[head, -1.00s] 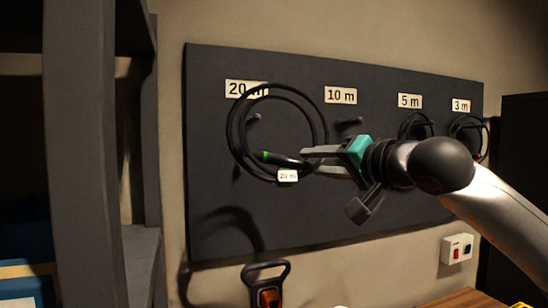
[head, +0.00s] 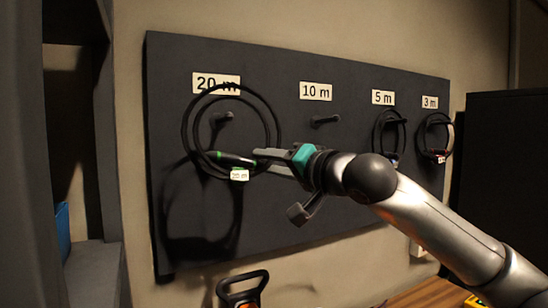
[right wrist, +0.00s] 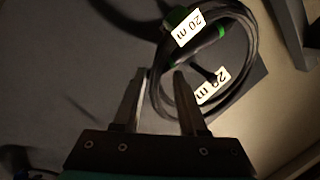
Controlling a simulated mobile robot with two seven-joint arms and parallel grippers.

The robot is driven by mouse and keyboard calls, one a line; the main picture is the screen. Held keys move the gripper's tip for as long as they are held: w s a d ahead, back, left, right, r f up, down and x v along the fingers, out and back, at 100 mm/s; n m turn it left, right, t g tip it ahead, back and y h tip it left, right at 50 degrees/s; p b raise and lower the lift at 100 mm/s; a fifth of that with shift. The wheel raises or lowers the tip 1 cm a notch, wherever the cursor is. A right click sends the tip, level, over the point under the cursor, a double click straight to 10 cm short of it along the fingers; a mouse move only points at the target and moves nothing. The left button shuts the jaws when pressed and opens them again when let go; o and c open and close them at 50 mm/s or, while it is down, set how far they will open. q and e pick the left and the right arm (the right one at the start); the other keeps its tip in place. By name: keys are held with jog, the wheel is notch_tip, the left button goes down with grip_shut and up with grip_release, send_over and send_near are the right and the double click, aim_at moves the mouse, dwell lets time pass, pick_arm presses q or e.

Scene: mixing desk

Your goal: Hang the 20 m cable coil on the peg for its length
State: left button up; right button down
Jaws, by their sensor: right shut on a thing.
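The black 20 m coil (head: 274,125) hangs from my right gripper (head: 257,161), in front of the board below the "20 m" label (head: 216,83). My right gripper is shut on the coil's lower right, by a green-marked connector (head: 232,159) and a white 20 m tag (head: 239,175). The 20 m peg (head: 223,116) shows inside the ring. I cannot tell whether the coil is around it or in front of it. In the right wrist view the coil (right wrist: 252,50) is at the fingertips, with its tag (right wrist: 189,29). My left gripper is out of view.
The dark board (head: 300,210) has an empty 10 m peg (head: 325,121). Coils hang at 5 m (head: 377,133) and 3 m (head: 422,138). A black-handled orange item (head: 243,290) is below the board. A grey shelf unit (head: 95,270) stands at left.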

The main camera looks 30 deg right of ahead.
jog(key=shift+w+d+f+p, duration=0.1)
jog(key=shift+w+f+p, duration=0.1)
jog(key=shift+w+p, duration=1.25)
jog(key=shift+w+d+f+p, duration=0.15)
jog(key=shift+w+p, duration=0.7)
jog(key=shift+w, duration=1.2)
jog(key=shift+w+d+f+p, duration=0.1)
jog(key=shift+w+f+p, duration=0.1)
jog(key=shift+w+p, duration=1.25)
jog(key=shift+w+f+b, duration=0.2)
jog(key=shift+w+b, duration=0.1)
jog(key=shift+b, duration=0.25)
jog(key=shift+w+f, duration=0.15)
jog(key=shift+f, duration=0.3)
